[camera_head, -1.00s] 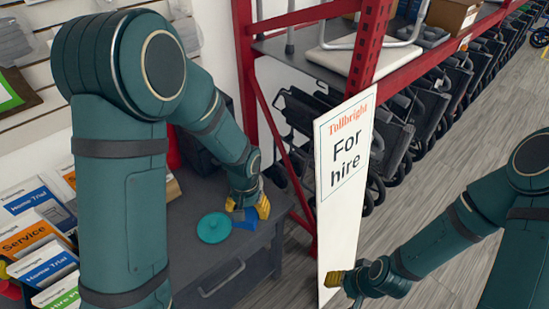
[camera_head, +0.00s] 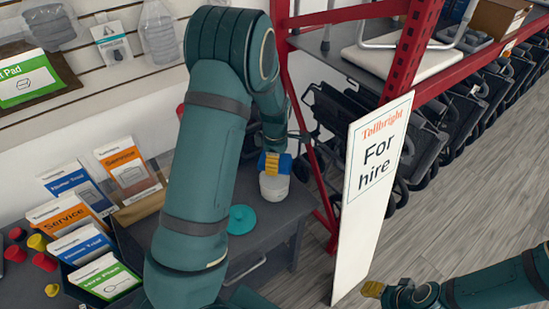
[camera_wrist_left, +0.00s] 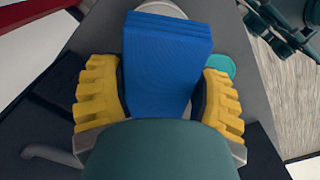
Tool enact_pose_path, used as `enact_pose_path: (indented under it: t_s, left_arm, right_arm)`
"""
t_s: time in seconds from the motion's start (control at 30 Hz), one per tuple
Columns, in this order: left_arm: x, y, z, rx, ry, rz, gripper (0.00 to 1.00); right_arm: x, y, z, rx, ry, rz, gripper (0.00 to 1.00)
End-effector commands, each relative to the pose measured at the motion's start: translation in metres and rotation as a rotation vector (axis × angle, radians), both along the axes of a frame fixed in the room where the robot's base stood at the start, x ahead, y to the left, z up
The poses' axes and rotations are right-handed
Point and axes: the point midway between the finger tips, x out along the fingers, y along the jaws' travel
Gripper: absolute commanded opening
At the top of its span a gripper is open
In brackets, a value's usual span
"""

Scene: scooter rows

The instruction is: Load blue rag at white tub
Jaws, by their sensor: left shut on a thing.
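My left gripper (camera_head: 275,164) has yellow fingers and is shut on the blue rag (camera_wrist_left: 165,62), a folded stack that stands up between the fingers in the left wrist view. In the head view the rag (camera_head: 263,160) is at the top of the white tub (camera_head: 273,188), which stands on the dark grey cabinet top. I cannot tell whether the rag touches the tub. The tub's pale rim (camera_wrist_left: 160,8) shows behind the rag in the wrist view. My right gripper (camera_head: 373,289) is low at the right, away from the cabinet; its fingers are too small to read.
A teal disc (camera_head: 241,219), perhaps a lid, lies on the cabinet top in front of the tub. Leaflet holders (camera_head: 90,225) crowd the left. A "For hire" board (camera_head: 370,190) and red rack post (camera_head: 412,50) stand right of the cabinet.

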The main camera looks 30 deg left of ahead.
Motion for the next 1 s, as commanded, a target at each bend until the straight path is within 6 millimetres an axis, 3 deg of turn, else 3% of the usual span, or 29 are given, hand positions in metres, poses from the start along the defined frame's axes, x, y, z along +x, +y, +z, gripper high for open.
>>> enact_pose_path:
  t_s: [0.27,0.73,1.0]
  left_arm:
    - [0.001,0.005,-0.007,0.000,0.000,0.061,0.34]
    - [0.001,0.004,-0.051,0.000,0.000,0.057,0.34]
    - [0.001,0.004,-0.061,0.000,0.000,0.057,0.34]
  right_arm:
    - [0.000,0.000,-0.007,0.000,0.001,0.000,0.49]
    - [0.003,0.000,-0.049,-0.001,-0.007,0.003,0.49]
    - [0.006,-0.001,-0.058,-0.002,-0.014,0.001,0.49]
